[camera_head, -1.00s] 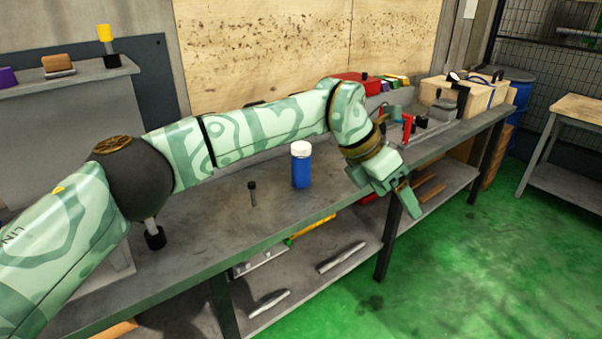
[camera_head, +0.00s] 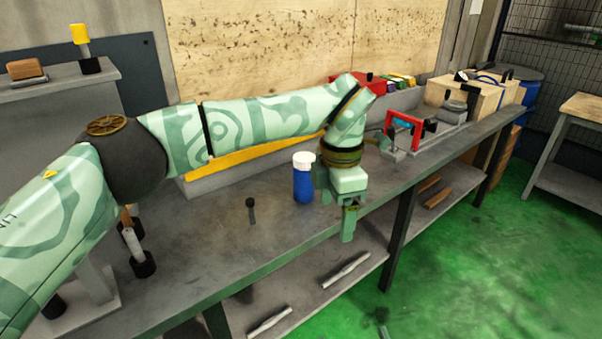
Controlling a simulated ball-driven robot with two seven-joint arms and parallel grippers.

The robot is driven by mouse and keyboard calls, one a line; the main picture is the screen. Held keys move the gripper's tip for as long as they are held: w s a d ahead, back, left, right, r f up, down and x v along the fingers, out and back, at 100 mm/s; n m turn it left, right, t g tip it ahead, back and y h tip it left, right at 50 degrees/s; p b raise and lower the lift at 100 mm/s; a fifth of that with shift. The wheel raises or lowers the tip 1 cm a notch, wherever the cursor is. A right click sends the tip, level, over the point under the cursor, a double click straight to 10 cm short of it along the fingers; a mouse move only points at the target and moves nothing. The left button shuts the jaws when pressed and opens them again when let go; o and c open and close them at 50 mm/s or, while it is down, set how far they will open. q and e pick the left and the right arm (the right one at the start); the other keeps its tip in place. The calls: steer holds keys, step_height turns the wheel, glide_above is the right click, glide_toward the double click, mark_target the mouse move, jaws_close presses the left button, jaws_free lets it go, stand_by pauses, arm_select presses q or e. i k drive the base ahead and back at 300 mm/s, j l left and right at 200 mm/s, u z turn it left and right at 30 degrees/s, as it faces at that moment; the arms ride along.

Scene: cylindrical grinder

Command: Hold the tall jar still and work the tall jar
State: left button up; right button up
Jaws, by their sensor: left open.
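The tall jar (camera_head: 303,184) is blue with a white lid (camera_head: 303,159). It stands upright on the grey workbench, near its front edge. My left arm reaches in from the left, above and behind the jar. My left gripper (camera_head: 347,222) is open and empty just to the right of the jar, its fingers pointing down near the bench's front edge. The gripper's body overlaps the jar's right side a little in the picture; I cannot tell whether they touch. My right gripper is not in view.
A small dark upright knob (camera_head: 251,210) stands left of the jar. A red-framed tool (camera_head: 403,130), a red box (camera_head: 361,84) and a wooden box (camera_head: 465,100) are farther along the bench. Metal bars (camera_head: 346,270) lie on the lower shelf. The bench front (camera_head: 270,235) is clear.

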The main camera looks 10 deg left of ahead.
mark_target(304, 188)
steer(key=i+j, duration=0.15)
steer(key=i, duration=0.2)
steer(key=i+j, duration=0.2)
steer(key=i, duration=0.15)
steer(key=i+j, duration=0.15)
steer(key=i, duration=0.25)
